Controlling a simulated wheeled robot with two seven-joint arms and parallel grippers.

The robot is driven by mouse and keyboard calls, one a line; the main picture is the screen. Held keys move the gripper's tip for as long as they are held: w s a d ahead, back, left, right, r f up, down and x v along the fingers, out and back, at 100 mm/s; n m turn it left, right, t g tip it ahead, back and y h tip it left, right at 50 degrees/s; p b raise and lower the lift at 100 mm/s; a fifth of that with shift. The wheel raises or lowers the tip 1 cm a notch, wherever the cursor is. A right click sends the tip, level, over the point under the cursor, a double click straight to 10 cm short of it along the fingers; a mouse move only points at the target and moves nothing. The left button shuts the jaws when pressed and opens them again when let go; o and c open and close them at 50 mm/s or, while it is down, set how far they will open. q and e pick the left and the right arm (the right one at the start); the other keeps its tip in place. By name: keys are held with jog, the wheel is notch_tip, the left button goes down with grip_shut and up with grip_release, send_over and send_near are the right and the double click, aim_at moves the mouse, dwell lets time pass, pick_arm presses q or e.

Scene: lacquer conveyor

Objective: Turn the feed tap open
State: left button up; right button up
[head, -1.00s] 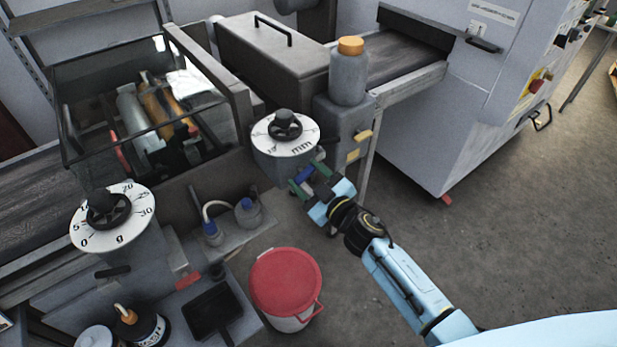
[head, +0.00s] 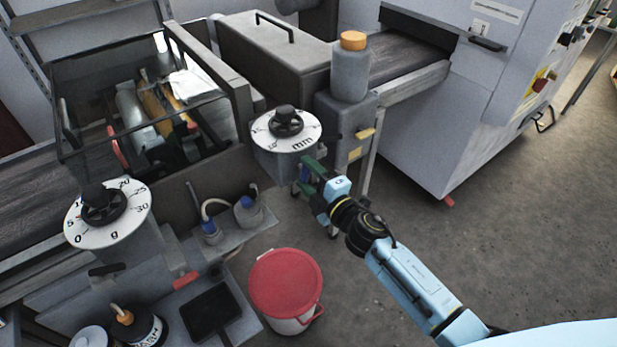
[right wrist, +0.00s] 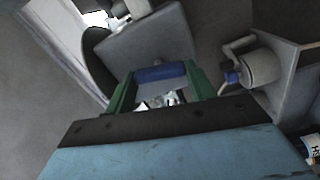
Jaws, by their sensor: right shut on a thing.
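My right gripper (head: 312,178) is just below and to the right of the white "mm" dial (head: 286,131), on the near side of that dial's grey block. In the right wrist view its two green fingers (right wrist: 160,86) are on either side of a short blue bar (right wrist: 160,73), which looks like the tap's handle; they are shut on it. The bar lies across the gap between the fingers, in front of a grey block (right wrist: 152,42). In the head view the handle is mostly hidden by the gripper. How far the tap is turned cannot be told. My left gripper is not in view.
A grey bottle with an orange cap (head: 352,60) stands behind the dial. Small grey jars (head: 247,212) with blue fittings stand on a ledge to the left. A red-lidded bucket (head: 286,284) is on the floor below. Open floor lies to the right.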

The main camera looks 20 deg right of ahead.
jog(key=shift+f+n, duration=0.1)
jog(key=shift+n, duration=1)
jog(key=shift+b, duration=0.3)
jog(key=o, duration=1)
jog(key=b+v, duration=0.1)
jog(key=v, duration=1.2)
jog(key=shift+s, duration=0.25)
